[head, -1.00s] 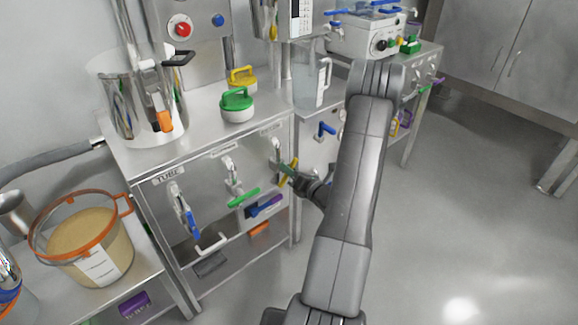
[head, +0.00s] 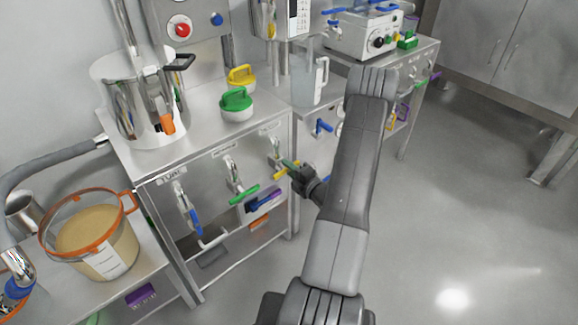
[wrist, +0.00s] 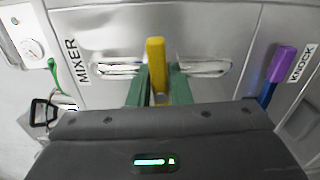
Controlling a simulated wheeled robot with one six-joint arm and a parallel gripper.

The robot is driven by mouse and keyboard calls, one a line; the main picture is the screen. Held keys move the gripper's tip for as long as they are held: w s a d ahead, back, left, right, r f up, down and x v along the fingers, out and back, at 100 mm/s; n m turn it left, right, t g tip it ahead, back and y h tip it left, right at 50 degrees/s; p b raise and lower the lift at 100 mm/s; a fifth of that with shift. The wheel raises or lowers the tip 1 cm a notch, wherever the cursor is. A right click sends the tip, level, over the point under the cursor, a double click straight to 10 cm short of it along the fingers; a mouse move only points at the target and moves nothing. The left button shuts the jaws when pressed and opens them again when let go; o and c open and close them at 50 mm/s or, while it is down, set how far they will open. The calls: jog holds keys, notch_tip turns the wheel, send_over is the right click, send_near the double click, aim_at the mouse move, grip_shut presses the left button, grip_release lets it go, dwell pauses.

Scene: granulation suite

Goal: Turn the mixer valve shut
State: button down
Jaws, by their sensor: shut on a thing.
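The mixer valve's yellow handle (wrist: 156,65) stands between my gripper's green fingers in the wrist view, beside the MIXER label (wrist: 70,60). The handle lies across the metal valve pipe (wrist: 205,66). My gripper (wrist: 158,88) is shut on the handle. In the head view the yellow handle (head: 282,173) is on the rightmost valve of the cabinet front and lies near level, sloping a little. My gripper (head: 290,165) reaches it from the right, and its fingers partly hide it.
A green-handled valve (head: 234,177) and a blue-handled valve (head: 183,203) are to the left. A purple handle (wrist: 284,64) by a KNOCK label is close to my gripper in the wrist view. A blue-handled valve (head: 322,126) is to the right. The floor at right is open.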

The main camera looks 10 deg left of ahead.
jog(key=shift+f+m, duration=0.15)
jog(key=shift+m, duration=0.35)
jog(key=c, duration=1.3)
grip_release()
jog(key=shift+c, duration=0.2)
jog(key=shift+s+d, duration=0.1)
jog(key=v, duration=1.3)
jog(key=shift+s+d+p, duration=0.2)
jog(key=shift+d+p, duration=0.05)
jog(key=shift+p, duration=0.2)
jog(key=shift+w+a, duration=0.1)
jog(key=shift+a, duration=0.05)
